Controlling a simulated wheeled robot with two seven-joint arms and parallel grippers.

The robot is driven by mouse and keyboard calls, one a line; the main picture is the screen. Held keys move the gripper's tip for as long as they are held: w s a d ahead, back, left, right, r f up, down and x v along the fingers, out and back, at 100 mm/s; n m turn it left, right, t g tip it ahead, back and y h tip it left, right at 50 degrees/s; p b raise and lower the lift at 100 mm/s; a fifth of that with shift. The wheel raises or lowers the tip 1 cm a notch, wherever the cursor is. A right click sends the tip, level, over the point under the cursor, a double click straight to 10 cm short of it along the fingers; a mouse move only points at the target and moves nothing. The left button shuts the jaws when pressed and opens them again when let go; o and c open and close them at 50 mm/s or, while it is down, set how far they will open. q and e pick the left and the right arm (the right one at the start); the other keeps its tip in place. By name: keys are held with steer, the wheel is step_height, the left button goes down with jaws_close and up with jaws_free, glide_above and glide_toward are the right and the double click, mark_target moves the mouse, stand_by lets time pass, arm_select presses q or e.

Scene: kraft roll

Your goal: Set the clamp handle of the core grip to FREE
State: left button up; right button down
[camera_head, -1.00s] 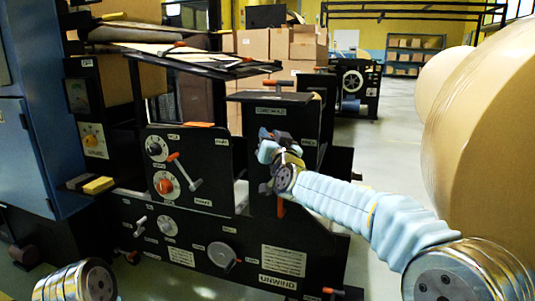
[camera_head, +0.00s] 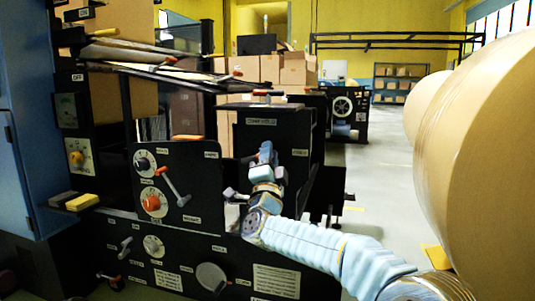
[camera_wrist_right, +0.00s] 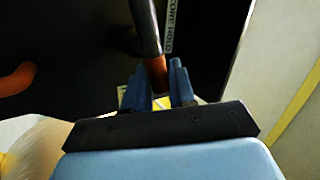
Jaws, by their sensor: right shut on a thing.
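The clamp handle (camera_wrist_right: 145,28) is a dark rod with an orange-brown end in the right wrist view. Its end lies between the blue fingers of my right gripper (camera_wrist_right: 160,88), which is shut on it. A label reading CORE HOLD (camera_wrist_right: 173,25) is beside the rod. In the head view my right gripper (camera_head: 264,155) is in front of the black core grip panel (camera_head: 295,135), fingers pointing up. The gripper and arm hide the handle there, and I cannot read its setting. My left gripper is not in view.
A front panel with an orange knob (camera_head: 151,203) and a crank stands left of my right gripper. An orange-tipped lever (camera_head: 262,92) is on top of the core grip stand. Large kraft rolls (camera_head: 490,150) fill the right side. Clear floor (camera_head: 390,190) lies between.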

steer(key=shift+d+f+m+h, duration=0.1)
steer(key=shift+f+m+h, duration=0.1)
steer(key=shift+m+h, duration=0.7)
steer(key=shift+a+f+m+h, duration=0.1)
steer(key=shift+f+m+h, duration=0.1)
steer(key=shift+m+h, duration=0.7)
steer(key=shift+d+f+m+h, duration=0.15)
steer(key=shift+m+h, duration=0.35)
steer(key=shift+m, duration=0.8)
steer(key=shift+f+m+g+h, duration=0.1)
steer(key=shift+m+g+h, duration=0.3)
steer(key=c, duration=1.1)
jaws_free()
steer(key=v, duration=1.4)
